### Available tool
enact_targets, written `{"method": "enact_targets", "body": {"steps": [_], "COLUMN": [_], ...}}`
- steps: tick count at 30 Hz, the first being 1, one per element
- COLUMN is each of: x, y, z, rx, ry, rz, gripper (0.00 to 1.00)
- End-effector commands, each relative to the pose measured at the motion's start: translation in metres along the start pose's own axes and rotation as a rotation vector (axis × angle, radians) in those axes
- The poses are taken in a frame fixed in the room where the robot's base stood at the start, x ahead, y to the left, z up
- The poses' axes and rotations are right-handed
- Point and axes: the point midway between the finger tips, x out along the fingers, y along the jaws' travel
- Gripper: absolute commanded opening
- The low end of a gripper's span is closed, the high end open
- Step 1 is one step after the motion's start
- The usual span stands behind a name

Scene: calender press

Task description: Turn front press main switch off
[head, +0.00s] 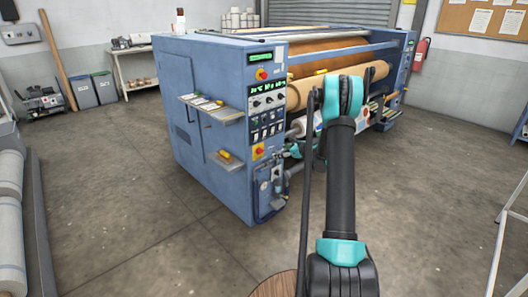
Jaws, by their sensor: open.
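The blue calender press (205,120) stands in the middle of the head view, with a control panel on its near end. Low on that panel is a red knob on a yellow plate, which looks like the main switch (257,151). My arm rises from the bottom right and bends down toward the press. My gripper (283,154) is small in the picture, just right of the lower switch, and open. I see nothing held in it. Whether it touches the panel cannot be told.
Two shelves jut from the press's side, the upper (212,108) with papers and the lower (225,160) with a yellow object. A gauge unit (268,190) sits below the switch. The floor in front is clear.

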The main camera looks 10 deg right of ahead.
Motion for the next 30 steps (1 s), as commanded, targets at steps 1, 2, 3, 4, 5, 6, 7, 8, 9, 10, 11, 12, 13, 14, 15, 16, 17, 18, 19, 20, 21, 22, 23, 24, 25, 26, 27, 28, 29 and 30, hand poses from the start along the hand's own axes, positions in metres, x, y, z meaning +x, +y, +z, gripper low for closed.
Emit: {"method": "enact_targets", "body": {"steps": [1,2,3,4,5,6,7,8,9,10,11,12,13,14,15,16,17,18,19,20,21,22,23,24,25,26,27,28,29,30], "x": [0.008,0.011,0.015,0.017,0.019,0.021,0.022,0.023,0.025,0.026,0.028,0.031,0.034,0.038,0.043,0.048,0.053,0.061,0.067,0.073,0.081,0.087,0.093,0.101,0.107,0.113,0.120,0.126,0.133,0.140], "y": [-0.009,-0.013,-0.018,-0.021,-0.023,-0.026,-0.027,-0.029,-0.029,-0.030,-0.030,-0.030,-0.029,-0.029,-0.029,-0.029,-0.029,-0.030,-0.030,-0.030,-0.030,-0.030,-0.031,-0.031,-0.031,-0.031,-0.032,-0.032,-0.032,-0.032], "z": [-0.009,-0.012,-0.017,-0.019,-0.022,-0.025,-0.026,-0.027,-0.028,-0.028,-0.028,-0.028,-0.028,-0.027,-0.027,-0.027,-0.026,-0.026,-0.025,-0.025,-0.024,-0.024,-0.023,-0.022,-0.022,-0.021,-0.021,-0.021,-0.020,-0.019], "rx": [0.054,0.086,0.124,0.149,0.168,0.191,0.203,0.213,0.222,0.226,0.228,0.228,0.228,0.227,0.226,0.225,0.225,0.225,0.225,0.224,0.224,0.224,0.224,0.223,0.223,0.223,0.224,0.224,0.224,0.224], "ry": [-0.018,-0.030,-0.043,-0.052,-0.058,-0.066,-0.071,-0.074,-0.077,-0.079,-0.079,-0.080,-0.079,-0.079,-0.079,-0.079,-0.079,-0.079,-0.078,-0.078,-0.078,-0.078,-0.078,-0.078,-0.078,-0.078,-0.078,-0.078,-0.078,-0.078], "rz": [-0.008,-0.011,-0.016,-0.018,-0.020,-0.023,-0.024,-0.025,-0.025,-0.025,-0.025,-0.024,-0.024,-0.023,-0.022,-0.022,-0.023,-0.023,-0.023,-0.022,-0.022,-0.023,-0.023,-0.023,-0.023,-0.023,-0.023,-0.023,-0.023,-0.023], "gripper": [0.66,0.66,0.66,0.66,0.66,0.66,0.66,0.66,0.66,0.66,0.66,0.66,0.66,0.66,0.66,0.66,0.66,0.66,0.66,0.66,0.66,0.66,0.66,0.66,0.66,0.66,0.66,0.66,0.66,0.66]}}
